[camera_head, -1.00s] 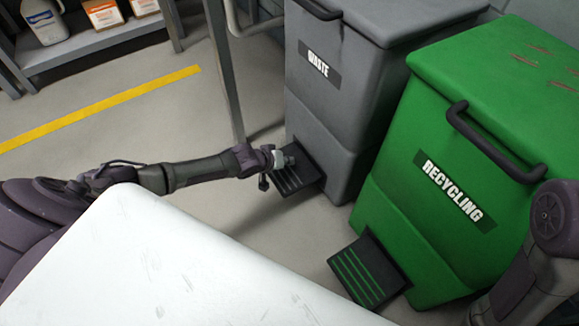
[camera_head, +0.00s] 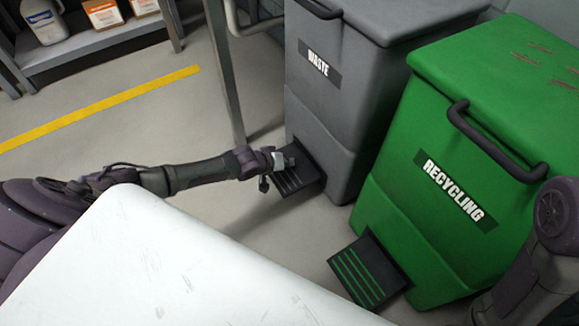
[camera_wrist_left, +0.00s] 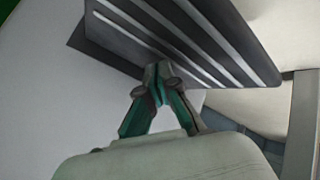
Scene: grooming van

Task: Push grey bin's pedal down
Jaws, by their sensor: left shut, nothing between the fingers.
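The grey bin (camera_head: 335,110), labelled WASTE, stands at the upper middle of the head view with its lid closed. Its black pedal (camera_head: 298,181), with light stripes, juts from the bin's lower front. My left gripper (camera_head: 287,160) is shut and empty, with its fingertips at the pedal's upper part. In the left wrist view the closed fingertips (camera_wrist_left: 158,75) meet the edge of the striped pedal (camera_wrist_left: 200,35); they look to be touching it or very close. My right gripper is not in view; only part of the right arm shows at the right edge.
A green RECYCLING bin (camera_head: 460,170) stands right of the grey bin, with its own pedal (camera_head: 368,270) in front. A metal post (camera_head: 226,75) rises left of the grey bin. Floor left of the post is clear.

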